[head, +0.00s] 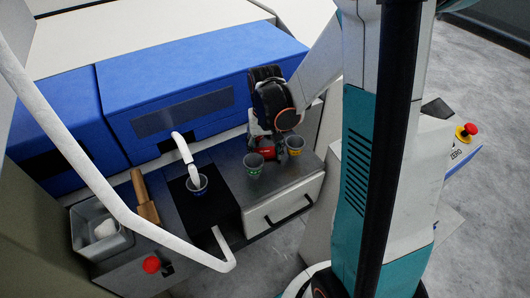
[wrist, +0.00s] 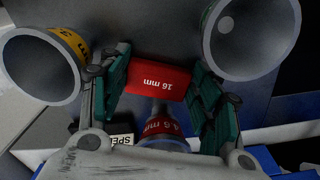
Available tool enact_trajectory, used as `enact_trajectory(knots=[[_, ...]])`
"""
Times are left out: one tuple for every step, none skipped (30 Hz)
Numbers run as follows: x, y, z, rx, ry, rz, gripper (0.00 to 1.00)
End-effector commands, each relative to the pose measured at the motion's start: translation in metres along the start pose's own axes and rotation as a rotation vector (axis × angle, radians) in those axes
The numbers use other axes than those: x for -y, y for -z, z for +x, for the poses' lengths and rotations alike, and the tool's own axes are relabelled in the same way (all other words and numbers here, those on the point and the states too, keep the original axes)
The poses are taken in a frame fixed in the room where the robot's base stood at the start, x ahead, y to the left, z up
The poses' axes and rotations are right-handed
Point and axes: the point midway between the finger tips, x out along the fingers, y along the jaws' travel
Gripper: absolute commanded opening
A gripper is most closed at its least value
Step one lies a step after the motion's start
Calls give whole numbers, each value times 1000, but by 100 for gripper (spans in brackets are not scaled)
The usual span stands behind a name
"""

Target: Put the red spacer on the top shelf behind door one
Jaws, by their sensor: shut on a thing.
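The red spacer (wrist: 160,77) is a red block marked "16 mm". In the wrist view it lies between the two teal fingers of my gripper (wrist: 158,84), which is shut on it. In the head view my gripper (head: 264,142) points down over the dark bench, with a bit of red (head: 266,153) at its fingers. The gap between spacer and bench cannot be told. Below the spacer in the wrist view is a second red-banded piece (wrist: 160,126) with "mm" lettering, partly hidden by my gripper. I cannot make out a numbered door one or its top shelf.
A green-banded cup (head: 253,164) and a yellow-banded cup (head: 295,145) stand close beside my gripper. A blue-banded cup (head: 197,186) sits under a white spout. A white rail (head: 110,197) crosses the front. A blue-fronted machine (head: 190,80) stands behind; a drawer (head: 262,222) is below.

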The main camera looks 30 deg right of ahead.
Motion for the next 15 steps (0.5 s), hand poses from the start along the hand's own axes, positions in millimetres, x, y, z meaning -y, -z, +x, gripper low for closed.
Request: enact_trajectory(knots=[[0, 0, 0, 0, 0, 0, 34], [0, 0, 0, 0, 0, 0, 34], [0, 0, -1, 0, 0, 0, 34], [0, 0, -1, 0, 0, 0, 34], [0, 0, -1, 0, 0, 0, 34], [0, 0, -1, 0, 0, 0, 34], [0, 0, 0, 0, 0, 0, 34], [0, 0, 1, 0, 0, 0, 34], [0, 0, 2, 0, 0, 0, 34], [0, 0, 3, 0, 0, 0, 34], [0, 0, 3, 0, 0, 0, 62], [0, 0, 2, 0, 0, 0, 66], [0, 0, 2, 0, 0, 0, 66], [0, 0, 2, 0, 0, 0, 66], [0, 0, 2, 0, 0, 0, 66]])
